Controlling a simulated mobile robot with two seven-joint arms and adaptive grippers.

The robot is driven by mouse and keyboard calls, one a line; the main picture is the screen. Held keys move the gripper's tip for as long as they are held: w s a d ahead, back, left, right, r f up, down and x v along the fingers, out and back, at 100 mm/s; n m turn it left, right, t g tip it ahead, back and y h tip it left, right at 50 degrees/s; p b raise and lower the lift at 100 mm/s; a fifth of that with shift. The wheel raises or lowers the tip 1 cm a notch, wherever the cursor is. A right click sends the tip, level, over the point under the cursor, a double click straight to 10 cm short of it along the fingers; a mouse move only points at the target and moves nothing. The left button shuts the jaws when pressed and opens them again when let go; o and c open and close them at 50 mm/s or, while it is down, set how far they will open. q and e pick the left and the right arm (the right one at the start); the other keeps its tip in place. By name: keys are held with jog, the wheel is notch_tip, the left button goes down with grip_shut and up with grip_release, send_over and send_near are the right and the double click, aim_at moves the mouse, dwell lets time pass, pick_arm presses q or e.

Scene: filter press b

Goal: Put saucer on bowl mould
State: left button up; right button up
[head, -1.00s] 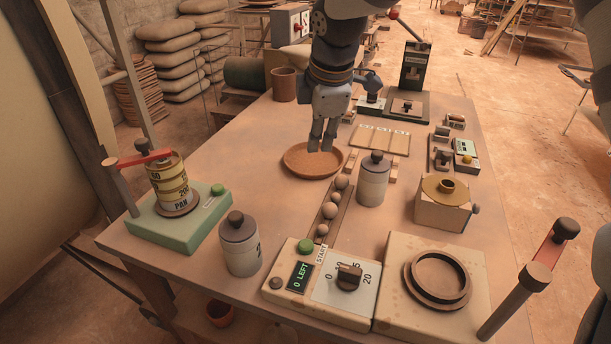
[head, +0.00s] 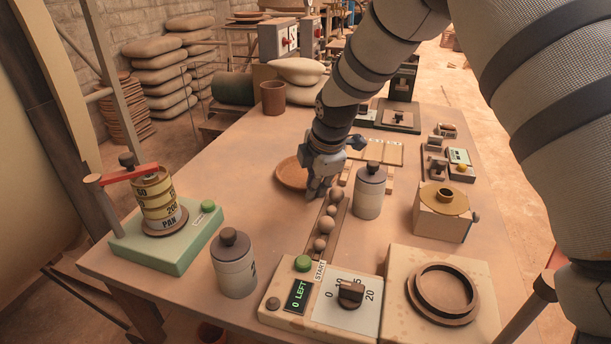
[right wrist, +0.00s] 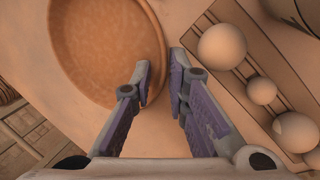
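The saucer, a round shallow terracotta dish (head: 288,174), lies on the table, partly behind my right gripper (head: 316,196). It fills the upper left of the right wrist view (right wrist: 95,45). There my right gripper (right wrist: 160,72) has one finger over the inside of the dish and the other just outside its rim. A narrow gap shows between the fingertips, and I see no firm grip. No part is clearly marked as the bowl mould; a dark round ring (head: 413,288) on a beige block and a yellow holed disc (head: 428,195) on a box are candidates. My left gripper is out of view.
A rack of several balls (head: 312,250) stands close beside my right gripper, with a lidded jar (head: 368,195) right of it. Another jar (head: 234,265), a green-based lever device (head: 165,245) and a dial panel (head: 335,303) stand nearer. The table left of the saucer is clear.

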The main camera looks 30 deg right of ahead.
jog(key=shift+r, duration=0.1)
grip_shut()
